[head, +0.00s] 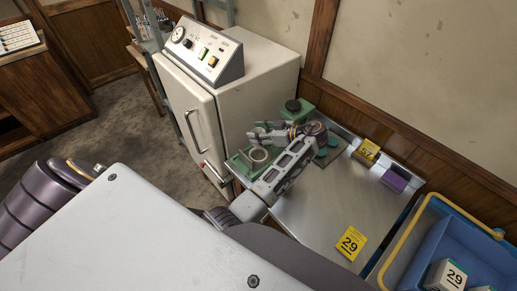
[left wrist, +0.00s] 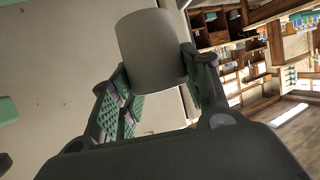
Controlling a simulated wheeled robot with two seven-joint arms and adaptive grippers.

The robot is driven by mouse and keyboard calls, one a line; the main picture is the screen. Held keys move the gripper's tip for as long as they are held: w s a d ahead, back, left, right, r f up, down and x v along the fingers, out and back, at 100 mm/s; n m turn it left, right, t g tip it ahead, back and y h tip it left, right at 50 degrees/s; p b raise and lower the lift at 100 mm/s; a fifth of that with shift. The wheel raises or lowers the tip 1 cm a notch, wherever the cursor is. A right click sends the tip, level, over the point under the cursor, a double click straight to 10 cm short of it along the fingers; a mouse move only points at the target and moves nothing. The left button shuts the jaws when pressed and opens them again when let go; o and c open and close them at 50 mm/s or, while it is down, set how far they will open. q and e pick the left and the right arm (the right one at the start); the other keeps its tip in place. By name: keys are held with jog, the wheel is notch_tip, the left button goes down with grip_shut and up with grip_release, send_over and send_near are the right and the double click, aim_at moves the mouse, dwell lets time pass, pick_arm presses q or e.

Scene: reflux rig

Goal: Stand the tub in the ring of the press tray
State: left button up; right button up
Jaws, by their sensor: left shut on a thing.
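My left gripper (head: 262,130) is shut on the tub. In the left wrist view the tub is a plain grey-beige cylinder (left wrist: 153,50) between the two green-padded fingers. In the head view the tub is small and hard to tell from the fingers. The green press tray (head: 237,165) lies below and in front of the gripper, beside the white cabinet. A pale round ring (head: 258,154) shows on it, partly beside my arm. The green press body with a black knob (head: 293,105) stands behind the gripper. My right gripper is not in view.
A white cabinet (head: 205,120) with a control panel stands left of the metal bench (head: 315,215). A blue crate (head: 425,262) stands at the right. The bench middle is clear.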

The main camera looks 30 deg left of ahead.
pick_arm(q)
jog(key=shift+f, duration=2.2)
jog(key=shift+f, duration=0.1)
jog(key=shift+f+p, duration=0.35)
jog(key=shift+f, duration=1.45)
jog(key=shift+f, duration=0.1)
jog(key=o, duration=1)
